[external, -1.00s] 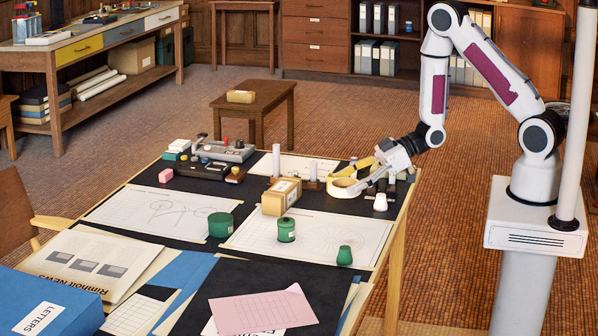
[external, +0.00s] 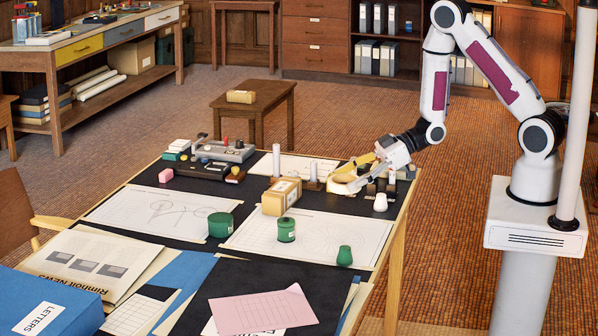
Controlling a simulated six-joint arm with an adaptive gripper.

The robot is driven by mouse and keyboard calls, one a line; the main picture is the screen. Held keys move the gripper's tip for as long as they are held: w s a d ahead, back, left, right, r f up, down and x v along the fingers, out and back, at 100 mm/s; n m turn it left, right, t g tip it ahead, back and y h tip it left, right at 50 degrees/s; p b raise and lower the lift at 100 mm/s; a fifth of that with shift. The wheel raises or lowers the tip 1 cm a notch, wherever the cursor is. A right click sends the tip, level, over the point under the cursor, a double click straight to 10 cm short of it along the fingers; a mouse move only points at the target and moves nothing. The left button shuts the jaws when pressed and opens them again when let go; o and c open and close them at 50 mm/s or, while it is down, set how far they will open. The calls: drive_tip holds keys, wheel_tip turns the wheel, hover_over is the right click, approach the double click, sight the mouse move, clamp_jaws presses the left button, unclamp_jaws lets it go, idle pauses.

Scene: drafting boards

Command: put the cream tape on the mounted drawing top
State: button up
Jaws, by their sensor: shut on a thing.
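The cream tape (external: 341,188) is a pale roll near the back right of the black drafting board. My gripper (external: 356,181) reaches down to it from the right and is shut on it. The fingers hide part of the roll, and I cannot tell whether it still touches the board. White drawing sheets lie on the board: one at the left (external: 135,210), one at the front right (external: 330,232) and one at the back (external: 290,163). I cannot tell which is the mounted drawing.
A tan box (external: 281,197) stands left of the tape, with white upright posts (external: 314,169) behind it. A white piece (external: 380,202) and small dark blocks are close on the right. Green containers (external: 286,230) stand on the front sheet. The left sheet is mostly clear.

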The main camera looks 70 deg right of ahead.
sight(350, 179)
drive_tip(key=shift+r, duration=2.6)
drive_tip(key=w+d+m+t+h, duration=0.1)
drive_tip(key=w+d+m+h, duration=0.1)
drive_tip(key=w+d, duration=0.7)
drive_tip(key=w+d+m+h, duration=0.3)
drive_tip(key=w+d, duration=0.2)
drive_tip(key=d, duration=0.8)
drive_tip(key=w+d+m+t+h, duration=0.1)
drive_tip(key=w+d+m+h, duration=0.1)
drive_tip(key=w+d, duration=0.7)
drive_tip(key=s+d+f, duration=0.1)
drive_tip(key=d+f, duration=0.2)
drive_tip(key=f, duration=0.2)
drive_tip(key=shift+s+h, duration=0.25)
drive_tip(key=shift+h, duration=0.05)
drive_tip(key=shift+d+f, duration=0.1)
drive_tip(key=shift+f, duration=0.05)
drive_tip(key=shift+f, duration=3.05)
drive_tip(key=shift+f, duration=0.1)
drive_tip(key=shift+f, duration=1.8)
